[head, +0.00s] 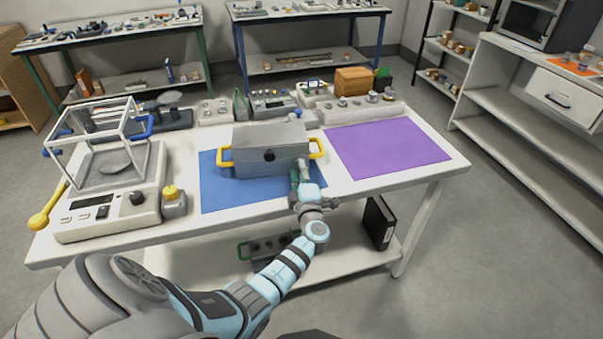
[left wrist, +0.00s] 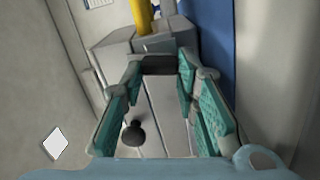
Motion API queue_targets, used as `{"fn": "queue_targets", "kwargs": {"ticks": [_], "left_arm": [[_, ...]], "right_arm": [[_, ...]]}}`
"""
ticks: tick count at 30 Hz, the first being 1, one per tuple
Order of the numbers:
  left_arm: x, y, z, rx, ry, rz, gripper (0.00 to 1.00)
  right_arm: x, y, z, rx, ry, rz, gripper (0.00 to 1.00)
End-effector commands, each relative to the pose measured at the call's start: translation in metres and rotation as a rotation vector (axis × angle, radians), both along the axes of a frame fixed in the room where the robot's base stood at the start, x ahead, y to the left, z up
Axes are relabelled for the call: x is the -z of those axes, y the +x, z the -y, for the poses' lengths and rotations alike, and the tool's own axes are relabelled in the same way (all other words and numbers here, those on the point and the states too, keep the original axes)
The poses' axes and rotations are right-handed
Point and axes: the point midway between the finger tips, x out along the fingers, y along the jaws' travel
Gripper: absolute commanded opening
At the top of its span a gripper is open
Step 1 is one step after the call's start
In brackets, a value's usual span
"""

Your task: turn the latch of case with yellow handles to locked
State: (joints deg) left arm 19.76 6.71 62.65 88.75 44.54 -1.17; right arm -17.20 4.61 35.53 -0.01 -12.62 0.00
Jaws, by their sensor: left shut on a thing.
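The grey case (head: 262,164) with yellow handles stands on a blue mat (head: 222,198). Its left handle (head: 225,157) and right handle (head: 317,148) are visible, and a black round knob (head: 269,155) is on its front. My left gripper (head: 298,177) is at the right part of the case front, just below the right handle. In the left wrist view, its teal fingers close on a dark block (left wrist: 158,65), which appears to be the latch. The knob (left wrist: 133,133) and a yellow handle (left wrist: 142,16) show there too. The latch's angle is unclear. My right gripper is out of view.
A balance with a glass draft shield (head: 108,205) stands left of the case. A purple mat (head: 388,150) lies empty to the right. Weight sets and a wooden box (head: 353,80) line the back of the table. A black binder (head: 378,222) is on the lower shelf.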

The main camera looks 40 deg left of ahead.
Motion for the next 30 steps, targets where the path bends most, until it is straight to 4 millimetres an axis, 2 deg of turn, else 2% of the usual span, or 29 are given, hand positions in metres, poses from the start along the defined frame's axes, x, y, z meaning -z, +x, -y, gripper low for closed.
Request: {"fn": "queue_targets", "kwargs": {"ticks": [12,28,29,30], "left_arm": [[0.0014,-0.0004,-0.0007,-0.001,-0.133,0.144,0.00],[0.0012,-0.0003,-0.0006,-0.001,-0.152,0.164,0.00],[0.0012,-0.0003,-0.0005,-0.001,-0.152,0.164,0.31],[0.0012,-0.0003,-0.0005,-0.001,-0.151,0.163,0.38]], "right_arm": [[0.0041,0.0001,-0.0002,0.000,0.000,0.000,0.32],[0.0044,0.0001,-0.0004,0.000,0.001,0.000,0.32],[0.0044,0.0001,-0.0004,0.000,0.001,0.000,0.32],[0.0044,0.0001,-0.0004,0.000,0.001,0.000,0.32]]}}
